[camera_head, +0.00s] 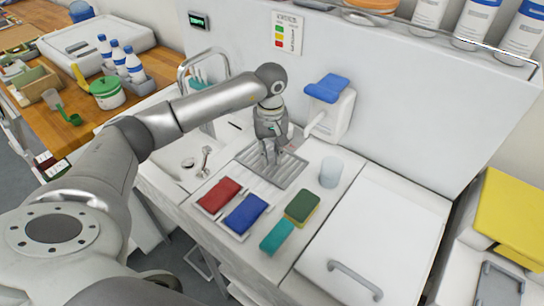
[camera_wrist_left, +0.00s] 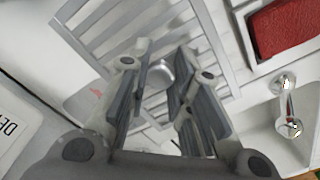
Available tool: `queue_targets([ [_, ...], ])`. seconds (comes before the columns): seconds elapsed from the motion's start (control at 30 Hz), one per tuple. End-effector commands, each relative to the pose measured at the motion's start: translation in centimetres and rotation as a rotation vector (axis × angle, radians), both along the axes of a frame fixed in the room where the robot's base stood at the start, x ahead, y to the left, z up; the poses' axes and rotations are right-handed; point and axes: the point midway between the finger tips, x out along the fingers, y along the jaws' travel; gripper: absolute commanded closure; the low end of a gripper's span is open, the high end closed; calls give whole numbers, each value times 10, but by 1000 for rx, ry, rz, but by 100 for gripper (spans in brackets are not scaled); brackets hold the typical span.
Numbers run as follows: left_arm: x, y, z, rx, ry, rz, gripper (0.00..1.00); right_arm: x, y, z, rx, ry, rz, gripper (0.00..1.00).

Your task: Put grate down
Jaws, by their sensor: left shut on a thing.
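The grey slatted grate (camera_head: 291,171) is at the counter beside the sink, behind the red and blue cloths. My left gripper (camera_head: 270,155) points down at it and is shut on it. In the left wrist view the grate (camera_wrist_left: 95,30) spreads beyond the fingertips of the left gripper (camera_wrist_left: 162,75), with a round silver part between the fingers. The fingers hide part of the grate. I cannot tell whether it rests fully on the counter. My right gripper is not in view.
A red cloth (camera_head: 219,194), a blue cloth (camera_head: 246,213), a teal block (camera_head: 277,236), a green-and-yellow sponge (camera_head: 302,207) and a pale cup (camera_head: 330,172) stand close in front and to the right. A faucet (camera_head: 206,158) is at left.

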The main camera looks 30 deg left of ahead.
Motion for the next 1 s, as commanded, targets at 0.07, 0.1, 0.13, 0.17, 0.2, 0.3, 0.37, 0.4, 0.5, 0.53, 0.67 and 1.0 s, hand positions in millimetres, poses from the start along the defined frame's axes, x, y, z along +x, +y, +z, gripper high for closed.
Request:
queue_targets([
  [0.07,3,0,-2,-1,-1,1,100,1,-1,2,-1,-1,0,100],
  [0.1,5,0,-5,-1,-1,0,100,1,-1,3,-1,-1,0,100],
  [0.13,7,0,-8,-1,2,0,100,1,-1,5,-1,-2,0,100],
  [0.17,6,0,-10,-1,4,-1,100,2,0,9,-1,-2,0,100],
  [0.2,6,0,-15,0,4,0,100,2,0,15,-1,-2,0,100],
  [0.3,6,0,-28,-1,3,0,100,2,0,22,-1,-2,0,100],
  [0.37,6,0,-34,-1,2,0,100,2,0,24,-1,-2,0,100],
  [0.4,6,0,-36,-1,-1,-1,100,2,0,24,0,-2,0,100],
  [0.5,7,0,-38,-1,-2,-1,100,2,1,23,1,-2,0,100],
  [0.53,7,0,-38,-1,-2,-1,100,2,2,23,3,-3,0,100],
  [0.67,7,0,-38,-1,-2,-1,100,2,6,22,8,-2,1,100],
  [1.0,6,0,-41,0,0,0,59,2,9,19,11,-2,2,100],
])
